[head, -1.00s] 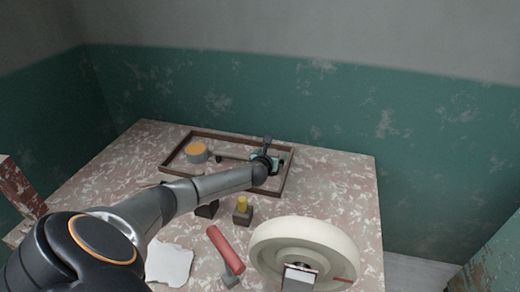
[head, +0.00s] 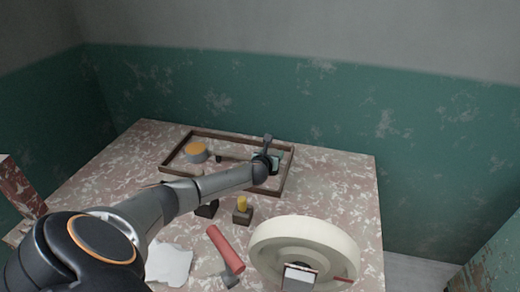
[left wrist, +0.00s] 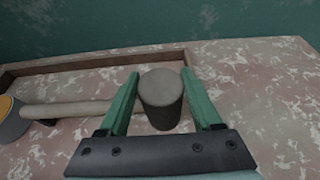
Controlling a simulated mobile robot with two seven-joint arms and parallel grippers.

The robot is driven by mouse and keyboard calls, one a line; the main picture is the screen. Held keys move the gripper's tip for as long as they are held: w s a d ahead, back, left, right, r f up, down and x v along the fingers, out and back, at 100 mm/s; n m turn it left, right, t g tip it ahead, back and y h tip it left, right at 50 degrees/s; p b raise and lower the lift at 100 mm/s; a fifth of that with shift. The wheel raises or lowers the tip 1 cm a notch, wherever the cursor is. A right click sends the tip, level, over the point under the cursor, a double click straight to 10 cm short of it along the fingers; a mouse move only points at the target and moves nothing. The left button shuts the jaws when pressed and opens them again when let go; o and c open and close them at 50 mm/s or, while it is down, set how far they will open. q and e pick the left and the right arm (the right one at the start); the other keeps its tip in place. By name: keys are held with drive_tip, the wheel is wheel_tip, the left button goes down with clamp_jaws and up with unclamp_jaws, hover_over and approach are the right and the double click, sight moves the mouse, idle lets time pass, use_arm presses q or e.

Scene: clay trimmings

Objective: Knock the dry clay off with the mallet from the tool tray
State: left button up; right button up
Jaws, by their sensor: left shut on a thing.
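The tool tray (head: 205,133) is a shallow dark-rimmed rectangle at the back of the table. My left gripper (head: 267,156) is over its right part. In the left wrist view, the gripper (left wrist: 160,76) has its green fingers on both sides of the grey cylindrical mallet head (left wrist: 162,100) and is shut on the mallet. The pale mallet handle (left wrist: 70,108) runs left, and in the head view part of it (head: 235,159) shows left of the gripper. I cannot tell whether the mallet is clear of the tray. A pale irregular sheet (head: 170,264), perhaps clay, lies at the front left.
An orange-topped grey tub (head: 196,152) sits in the tray near the handle's end. A cream wheel (head: 345,250) stands at the front right with a small pale square piece (head: 300,276) before it. A red-handled tool (head: 222,246) and a yellow-topped block (head: 242,214) lie between.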

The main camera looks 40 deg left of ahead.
use_arm(q)
clamp_jaws()
drive_tip(key=shift+r, duration=0.2)
